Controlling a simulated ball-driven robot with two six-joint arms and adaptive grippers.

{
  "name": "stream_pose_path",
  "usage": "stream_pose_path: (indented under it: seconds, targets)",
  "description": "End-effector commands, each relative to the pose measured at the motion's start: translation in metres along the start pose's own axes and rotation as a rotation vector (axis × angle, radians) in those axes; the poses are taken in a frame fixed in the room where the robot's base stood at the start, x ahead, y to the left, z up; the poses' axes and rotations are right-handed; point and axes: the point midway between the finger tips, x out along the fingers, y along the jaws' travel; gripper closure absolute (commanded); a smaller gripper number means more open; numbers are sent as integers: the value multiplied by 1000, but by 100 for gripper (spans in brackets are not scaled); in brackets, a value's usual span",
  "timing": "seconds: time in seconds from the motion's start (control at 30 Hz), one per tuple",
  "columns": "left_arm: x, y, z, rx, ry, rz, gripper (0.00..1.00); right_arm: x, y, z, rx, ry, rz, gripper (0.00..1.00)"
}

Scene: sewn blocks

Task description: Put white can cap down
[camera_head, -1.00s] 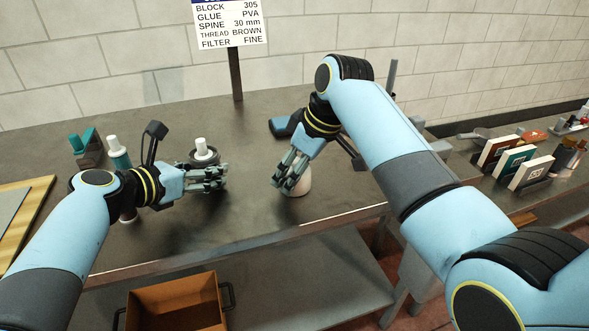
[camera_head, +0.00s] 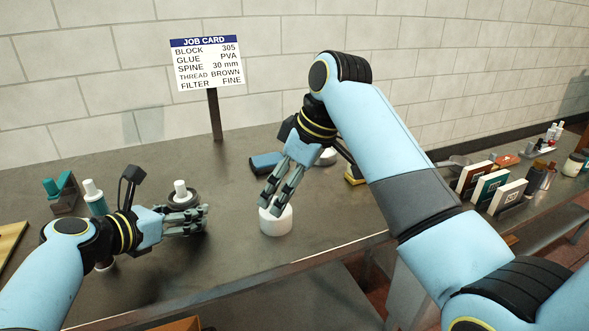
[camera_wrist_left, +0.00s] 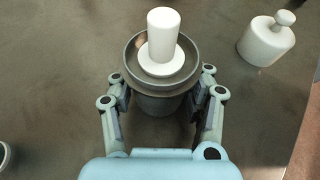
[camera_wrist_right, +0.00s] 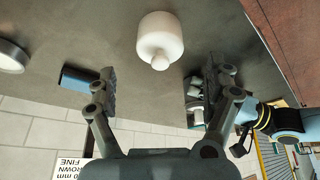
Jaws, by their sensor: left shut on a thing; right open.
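A squat white can (camera_head: 277,223) stands upright on the bench. In the right wrist view the white can (camera_wrist_right: 160,35) shows a small white knob-shaped cap (camera_wrist_right: 160,62) on top; the left wrist view also shows this cap (camera_wrist_left: 286,18). My right gripper (camera_head: 270,203) is open, its fingers close above the can's top; whether they touch it I cannot tell. My left gripper (camera_head: 202,220) is shut on a dark grey pot (camera_wrist_left: 155,104). Its wide dish-like top holds a white spool-shaped piece (camera_wrist_left: 163,40). The pot appears upright.
A teal bottle with a white top (camera_head: 95,200) and a teal-and-dark holder (camera_head: 62,194) stand left of my left gripper. A blue object (camera_head: 266,163) lies behind my right gripper. A job card (camera_head: 207,64) stands at the back.

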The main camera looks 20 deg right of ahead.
Motion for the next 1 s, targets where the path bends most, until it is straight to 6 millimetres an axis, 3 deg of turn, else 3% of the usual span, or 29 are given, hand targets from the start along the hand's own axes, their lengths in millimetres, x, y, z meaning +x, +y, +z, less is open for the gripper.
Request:
stream_pose_path:
  seconds: [0.1,0.3,0.73,0.77,0.93,1.0]
  targets:
    - [0,0,0,0,-1,0,84,-25,1,0,-1,1,4,15]
    - [0,0,0,0,-1,0,84,-48,0,0,-1,1,1,15]
    - [0,0,0,0,-1,0,84,-51,0,0,0,0,0,15]
    - [0,0,0,0,-1,0,46,-51,0,0,0,0,0,15]
    - [0,0,0,0,-1,0,24,-51,0,0,0,0,0,15]
    - [0,0,0,0,0,0,23,-51,0,0,0,0,0,15]
